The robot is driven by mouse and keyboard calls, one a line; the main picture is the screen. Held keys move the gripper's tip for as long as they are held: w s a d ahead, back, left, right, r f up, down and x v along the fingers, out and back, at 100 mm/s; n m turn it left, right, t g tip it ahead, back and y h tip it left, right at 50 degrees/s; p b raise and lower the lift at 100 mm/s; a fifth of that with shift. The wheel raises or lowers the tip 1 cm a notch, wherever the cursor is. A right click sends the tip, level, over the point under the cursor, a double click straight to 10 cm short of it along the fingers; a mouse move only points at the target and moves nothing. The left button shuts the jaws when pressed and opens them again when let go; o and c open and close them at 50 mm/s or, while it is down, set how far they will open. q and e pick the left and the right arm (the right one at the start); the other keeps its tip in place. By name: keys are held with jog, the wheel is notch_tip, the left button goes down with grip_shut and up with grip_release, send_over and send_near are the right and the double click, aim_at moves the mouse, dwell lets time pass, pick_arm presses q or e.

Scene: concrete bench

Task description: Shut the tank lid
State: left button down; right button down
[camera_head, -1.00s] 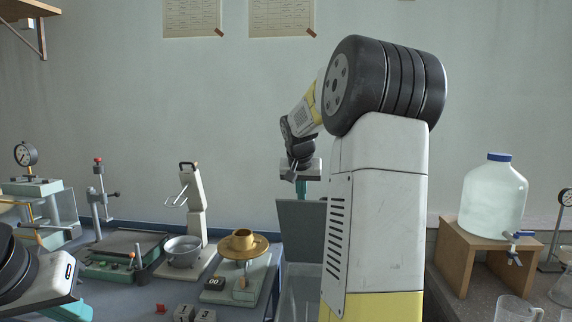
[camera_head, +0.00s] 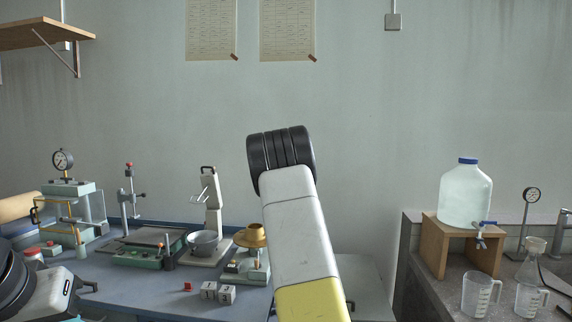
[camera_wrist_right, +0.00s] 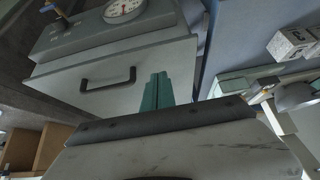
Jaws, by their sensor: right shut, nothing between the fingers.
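The tank lid (camera_wrist_right: 135,75) is a pale grey panel with a black bar handle (camera_wrist_right: 108,80), large in the right wrist view. In the head view a pale, flat-looking panel (camera_head: 368,285) shows beside my right arm, apparently the same lid lying down; the arm hides most of the tank. My right gripper (camera_wrist_right: 158,77) has its teal fingers together and empty, in front of the lid near the handle. I cannot tell whether they touch it. The head view hides this gripper behind the arm. My left gripper (camera_head: 86,287) shows only partly at the lower left.
A box with a round dial (camera_wrist_right: 122,10) adjoins the lid. Left of my right arm, the blue bench holds a bowl stand (camera_head: 205,242), a brass cup (camera_head: 252,235) and number blocks (camera_head: 218,292). A water jug (camera_head: 466,195) and glass beakers (camera_head: 480,293) stand at right.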

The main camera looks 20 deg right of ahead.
jog(key=shift+s+a+f, duration=0.1)
jog(key=shift+s+f, duration=0.05)
jog(key=shift+f, duration=0.75)
jog(key=shift+s+a+f, duration=0.1)
jog(key=shift+f, duration=0.75)
jog(key=shift+r, duration=0.1)
jog(key=s+a, duration=0.4)
jog(key=s, duration=0.4)
jog(key=shift+a+r, duration=0.3)
jog(key=shift+r, duration=0.05)
